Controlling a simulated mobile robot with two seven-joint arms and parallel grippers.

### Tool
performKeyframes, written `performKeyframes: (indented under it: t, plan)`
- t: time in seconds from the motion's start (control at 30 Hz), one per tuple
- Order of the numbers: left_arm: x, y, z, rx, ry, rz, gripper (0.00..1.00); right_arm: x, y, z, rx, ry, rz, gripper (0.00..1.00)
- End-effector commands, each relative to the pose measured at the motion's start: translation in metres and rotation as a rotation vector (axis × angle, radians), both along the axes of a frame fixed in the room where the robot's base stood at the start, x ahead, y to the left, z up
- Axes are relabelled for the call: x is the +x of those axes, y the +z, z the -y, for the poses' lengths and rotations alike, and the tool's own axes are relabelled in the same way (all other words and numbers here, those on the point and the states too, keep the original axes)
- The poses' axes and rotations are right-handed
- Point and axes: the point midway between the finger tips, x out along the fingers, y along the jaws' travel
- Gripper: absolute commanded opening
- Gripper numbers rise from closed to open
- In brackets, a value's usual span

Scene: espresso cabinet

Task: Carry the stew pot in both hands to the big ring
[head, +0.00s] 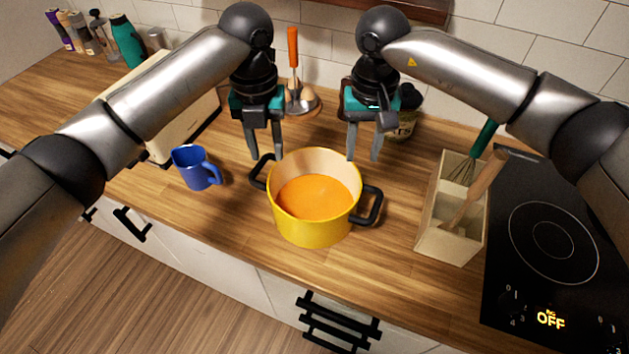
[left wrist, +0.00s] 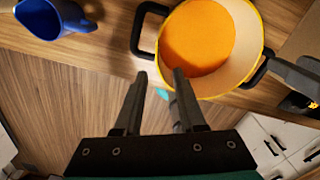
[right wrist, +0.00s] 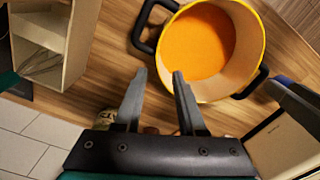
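The yellow stew pot (head: 306,228), with orange stew inside and two black handles, stands on the wooden counter. It also shows in the left wrist view (left wrist: 248,65) and the right wrist view (right wrist: 250,50). My left gripper (head: 266,158) is open and empty, pointing down behind the pot near its left handle (head: 259,173). My right gripper (head: 362,158) is open and empty, behind the pot on the side of its right handle (head: 371,206). Neither gripper appears to touch the pot. The big ring (head: 553,243) on the black hob at the right is bare.
A wooden utensil box (head: 450,246) with a whisk stands between pot and hob. A blue mug (head: 193,168) stands left of the pot. A cream toaster-like box (head: 160,135), a spoon holder (head: 303,100) and a jar (head: 402,124) are behind. The hob display (head: 550,319) reads OFF.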

Motion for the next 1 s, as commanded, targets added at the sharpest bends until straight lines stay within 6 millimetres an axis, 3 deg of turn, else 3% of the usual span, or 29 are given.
performKeyframes:
  t: [0.3, 0.47, 1.0]
  plan:
    - [0.000, -0.001, 0.000, 0.000, 0.000, -0.001, 0.40, 0.000, -0.002, 0.000, 0.000, 0.000, -0.001, 0.40]
    - [-0.001, -0.015, 0.000, -0.001, 0.001, -0.003, 0.40, -0.001, -0.016, -0.001, 0.001, 0.000, -0.005, 0.40]
    - [-0.001, -0.118, 0.000, -0.001, 0.003, -0.003, 0.40, -0.002, -0.118, -0.001, 0.003, -0.002, -0.005, 0.40]
